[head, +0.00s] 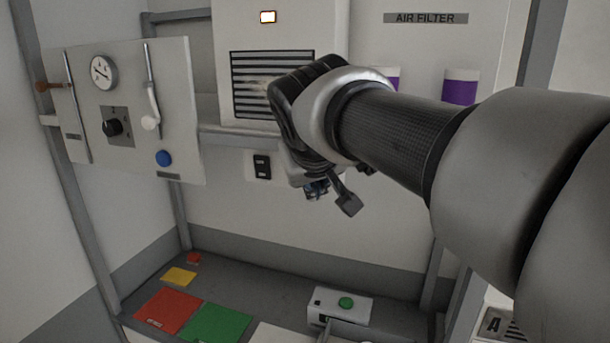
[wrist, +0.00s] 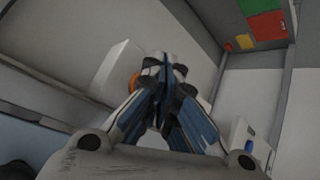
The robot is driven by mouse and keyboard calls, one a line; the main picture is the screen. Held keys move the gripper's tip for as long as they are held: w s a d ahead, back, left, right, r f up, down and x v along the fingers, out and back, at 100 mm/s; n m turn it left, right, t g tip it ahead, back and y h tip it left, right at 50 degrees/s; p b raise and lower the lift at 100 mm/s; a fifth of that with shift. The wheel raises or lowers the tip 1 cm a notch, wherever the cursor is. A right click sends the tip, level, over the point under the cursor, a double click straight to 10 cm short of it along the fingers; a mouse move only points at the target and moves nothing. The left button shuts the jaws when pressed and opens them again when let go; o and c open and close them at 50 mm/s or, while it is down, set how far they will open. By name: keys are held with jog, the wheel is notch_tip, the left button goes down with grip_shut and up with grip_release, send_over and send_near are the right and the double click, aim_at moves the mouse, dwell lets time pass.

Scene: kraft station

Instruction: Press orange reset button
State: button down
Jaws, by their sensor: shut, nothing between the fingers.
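My gripper (wrist: 168,68) is shut and empty in the wrist view, its fingers together and pointing away from the camera. An orange round part (wrist: 135,82), probably the orange button, shows partly behind the fingers, beside a white box (wrist: 113,70). Most of it is hidden, and I cannot tell whether the fingertips touch it. In the head view my gripper (head: 318,190) is partly hidden by my own wrist, below the shelf edge and in front of the back wall. No orange button shows in the head view.
A panel (head: 185,85) with a gauge, knob, lever and blue button (head: 163,158) stands at left. A black switch (head: 262,166) is on the wall left of my gripper. Below are coloured mats (head: 220,322) and a white box with a green button (head: 346,302).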

jog(key=shift+w+d, duration=0.1)
jog(key=shift+w, duration=0.15)
dwell(0.3)
jog(key=shift+s, duration=0.1)
jog(key=shift+s+a+b, duration=0.3)
jog(key=shift+s+b, duration=0.1)
jog(key=shift+s, duration=0.3)
jog(key=shift+s+a+b, duration=0.3)
jog(key=shift+s+b, duration=0.05)
jog(key=shift+s, duration=0.45)
jog(key=shift+s+a+b, duration=0.3)
jog(key=shift+s+b, duration=0.05)
jog(key=shift+s, duration=0.4)
jog(key=shift+s+a+b, duration=0.3)
jog(key=shift+s+b, duration=0.05)
jog(key=shift+s, duration=0.45)
